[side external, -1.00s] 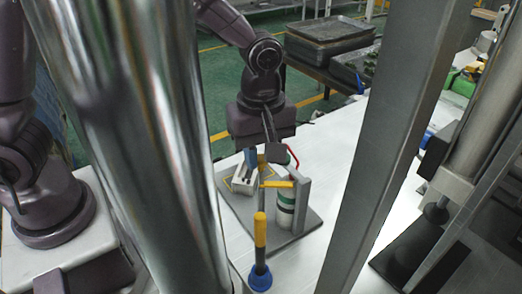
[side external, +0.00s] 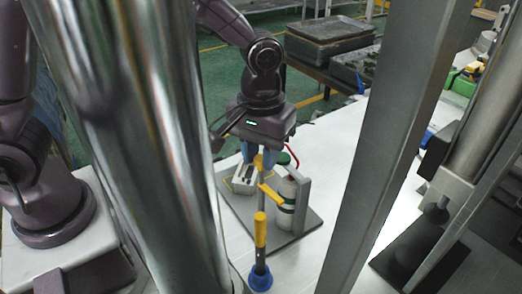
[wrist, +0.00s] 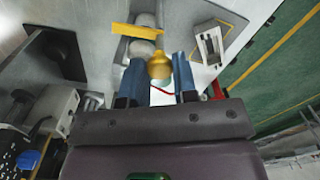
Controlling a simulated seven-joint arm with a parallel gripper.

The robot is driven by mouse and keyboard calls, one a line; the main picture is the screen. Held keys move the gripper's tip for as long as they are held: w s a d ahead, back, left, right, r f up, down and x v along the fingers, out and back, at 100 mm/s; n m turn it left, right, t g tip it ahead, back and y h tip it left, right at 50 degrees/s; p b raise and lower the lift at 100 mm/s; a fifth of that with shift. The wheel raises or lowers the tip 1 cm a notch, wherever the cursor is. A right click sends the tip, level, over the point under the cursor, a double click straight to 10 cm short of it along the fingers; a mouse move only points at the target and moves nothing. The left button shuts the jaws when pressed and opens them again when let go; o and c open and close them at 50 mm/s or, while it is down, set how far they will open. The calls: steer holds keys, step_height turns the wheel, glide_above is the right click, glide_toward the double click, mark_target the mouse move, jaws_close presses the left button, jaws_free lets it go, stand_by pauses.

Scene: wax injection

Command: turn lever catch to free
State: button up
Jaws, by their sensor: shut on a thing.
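The lever catch (side external: 270,193) looks like a yellow bar beside a white canister with a green band (side external: 287,200). In the side view it slants down to the right; a yellow bar also shows in the wrist view (wrist: 137,30). A rounded yellow knob (wrist: 159,68) sits between my blue fingers and shows in the side view (side external: 258,160). My gripper (side external: 258,155) is shut on this knob, above the base plate. In the wrist view my gripper (wrist: 158,88) has a finger on each side of it. The exact contact is partly hidden.
A pale slotted block (side external: 243,181) stands left of the canister on a grey plate (side external: 308,222). A yellow-gripped rod (side external: 260,230) with a blue foot (side external: 260,278) stands in front. A shiny column (side external: 125,130) and a grey post (side external: 395,140) frame the view.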

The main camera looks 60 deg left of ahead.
steer(key=shift+m, duration=0.6)
steer(key=o, duration=0.9)
steer(key=shift+r, duration=0.1)
step_height(320, 180, up, 13)
steer(key=shift+f, duration=0.1)
